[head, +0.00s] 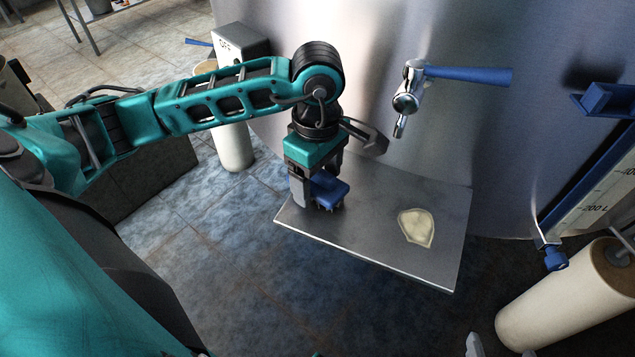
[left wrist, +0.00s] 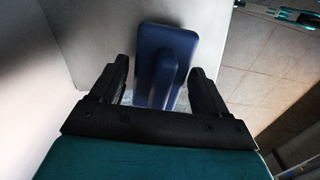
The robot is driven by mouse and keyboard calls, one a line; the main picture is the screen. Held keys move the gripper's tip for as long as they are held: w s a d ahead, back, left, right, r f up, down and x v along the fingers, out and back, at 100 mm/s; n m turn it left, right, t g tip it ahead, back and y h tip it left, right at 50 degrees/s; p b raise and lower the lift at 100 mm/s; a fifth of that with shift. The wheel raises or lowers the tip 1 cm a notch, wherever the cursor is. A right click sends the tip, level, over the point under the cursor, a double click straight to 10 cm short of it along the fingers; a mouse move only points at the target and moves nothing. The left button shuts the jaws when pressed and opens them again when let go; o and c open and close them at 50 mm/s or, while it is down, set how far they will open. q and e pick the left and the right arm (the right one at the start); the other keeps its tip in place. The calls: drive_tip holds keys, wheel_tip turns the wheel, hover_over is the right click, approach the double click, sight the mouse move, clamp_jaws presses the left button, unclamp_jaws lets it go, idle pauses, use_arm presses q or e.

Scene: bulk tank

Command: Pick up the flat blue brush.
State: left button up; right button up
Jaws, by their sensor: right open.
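The flat blue brush (head: 329,191) lies on the left end of the steel shelf (head: 375,253), below my left gripper (head: 317,190). In the left wrist view the brush (left wrist: 164,62) shows between the two black fingers of that gripper (left wrist: 163,88). The fingers stand apart on either side of it, with narrow gaps visible. Part of the brush in the head view is hidden behind the gripper. Of my right gripper (head: 500,348), only what look like pale fingertips show at the bottom edge, apart and far from the brush.
A pale yellowish patch (head: 416,227) lies on the shelf's right half. The steel tank (head: 450,150) rises behind it, with a tap (head: 408,92) and its blue handle (head: 468,75). A blue bracket (head: 605,98) sticks out at right.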

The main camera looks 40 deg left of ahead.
use_arm(q)
drive_tip(key=c, duration=0.9)
use_arm(e)
drive_tip(key=shift+s+d+f, duration=0.1)
drive_tip(key=shift+f, duration=0.15)
use_arm(q)
drive_tip(key=shift+r, duration=0.1)
wheel_tip(320, 180, up, 20)
drive_tip(key=p, duration=0.4)
use_arm(e)
drive_tip(key=shift+s+d+r, duration=0.25)
drive_tip(key=shift+d+r, duration=0.15)
drive_tip(key=shift+r, duration=0.1)
drive_tip(key=shift+s+d+r, duration=0.2)
drive_tip(key=shift+d+r, duration=0.15)
drive_tip(key=shift+r, duration=0.1)
